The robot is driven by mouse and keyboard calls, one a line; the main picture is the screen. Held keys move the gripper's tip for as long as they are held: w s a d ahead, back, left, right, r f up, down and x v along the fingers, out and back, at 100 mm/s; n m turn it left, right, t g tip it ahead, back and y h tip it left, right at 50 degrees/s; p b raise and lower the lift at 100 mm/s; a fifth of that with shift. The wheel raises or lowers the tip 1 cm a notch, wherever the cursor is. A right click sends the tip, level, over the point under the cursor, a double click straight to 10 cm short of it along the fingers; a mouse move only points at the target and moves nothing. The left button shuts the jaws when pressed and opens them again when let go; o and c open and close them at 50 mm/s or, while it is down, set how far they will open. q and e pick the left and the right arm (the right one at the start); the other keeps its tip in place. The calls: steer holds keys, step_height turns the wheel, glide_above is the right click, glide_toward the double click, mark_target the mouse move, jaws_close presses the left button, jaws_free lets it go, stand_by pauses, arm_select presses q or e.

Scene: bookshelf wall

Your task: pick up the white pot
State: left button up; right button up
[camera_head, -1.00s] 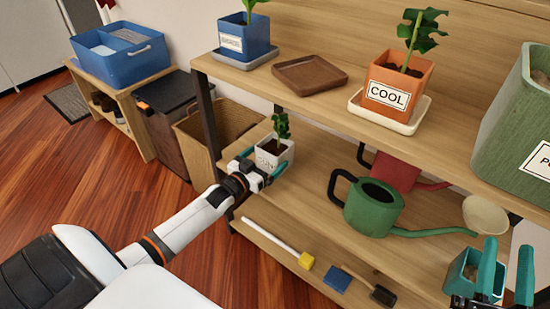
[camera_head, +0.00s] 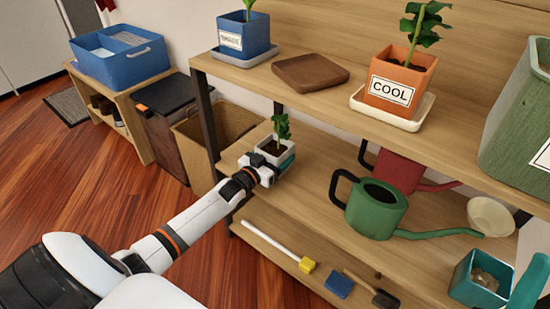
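The white pot (camera_head: 271,158) with a small green plant stands at the left end of the middle shelf board. My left gripper (camera_head: 274,166) reaches it from the front left. The other finger is mostly hidden, and the palm covers much of the pot's front. The gripper looks shut on the pot. I see no clear gap under the pot.
A green watering can (camera_head: 375,210) and a red one (camera_head: 400,172) stand to the right on the same board. An orange pot (camera_head: 398,82) and a brown tray (camera_head: 310,73) are on the board above. Small tools, including a yellow-ended one (camera_head: 307,265), lie below.

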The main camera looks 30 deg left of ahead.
arm_select(q)
steer(key=c, duration=0.6)
steer(key=shift+r, duration=0.1)
steer(key=shift+c, duration=0.4)
steer(key=shift+r, duration=0.15)
